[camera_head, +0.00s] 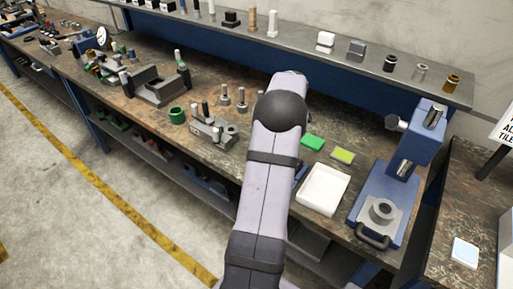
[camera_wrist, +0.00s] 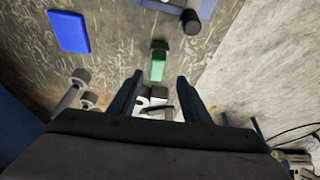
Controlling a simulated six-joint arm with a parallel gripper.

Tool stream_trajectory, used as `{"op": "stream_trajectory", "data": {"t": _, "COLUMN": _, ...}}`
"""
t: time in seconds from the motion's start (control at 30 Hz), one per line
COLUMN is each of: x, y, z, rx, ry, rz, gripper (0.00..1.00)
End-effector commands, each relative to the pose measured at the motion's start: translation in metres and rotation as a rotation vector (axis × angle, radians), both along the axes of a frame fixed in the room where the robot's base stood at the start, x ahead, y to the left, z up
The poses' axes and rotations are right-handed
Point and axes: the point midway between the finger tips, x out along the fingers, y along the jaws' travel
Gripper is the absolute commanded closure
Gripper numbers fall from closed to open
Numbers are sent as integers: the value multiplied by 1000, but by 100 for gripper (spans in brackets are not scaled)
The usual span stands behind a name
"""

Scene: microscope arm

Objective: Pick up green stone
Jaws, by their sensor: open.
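In the wrist view a green stone (camera_wrist: 158,66), a small block with a darker far end, lies on the worn brown surface just beyond my fingertips. My gripper (camera_wrist: 160,77) is open, with one dark blue finger on each side of the picture's middle and nothing seen held between them. The stone lines up with the gap between the fingers and looks apart from both. In the head view a flat bright green block (camera_head: 313,142) lies on the bench right of my arm; I cannot tell if it is the same piece. My arm hides the gripper there.
The head view shows a yellow-green block (camera_head: 343,157), a white tray (camera_head: 307,203) and a blue microscope (camera_head: 385,190) at the right. Metal fixtures (camera_head: 214,130) and a green ring (camera_head: 177,115) stand left. The wrist view shows a blue flat block (camera_wrist: 69,32) and a pale wall.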

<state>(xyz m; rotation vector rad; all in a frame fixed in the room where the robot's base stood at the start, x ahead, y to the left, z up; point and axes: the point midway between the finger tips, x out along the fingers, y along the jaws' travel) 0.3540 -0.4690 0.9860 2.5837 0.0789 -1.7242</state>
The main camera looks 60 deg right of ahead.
Motion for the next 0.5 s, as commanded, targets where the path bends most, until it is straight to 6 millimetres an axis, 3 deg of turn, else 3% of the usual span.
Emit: {"op": "stream_trajectory", "data": {"t": 0.5, "x": 10, "y": 0, "z": -22, "rx": 2, "ry": 1, "rz": 0, "gripper": 56}}
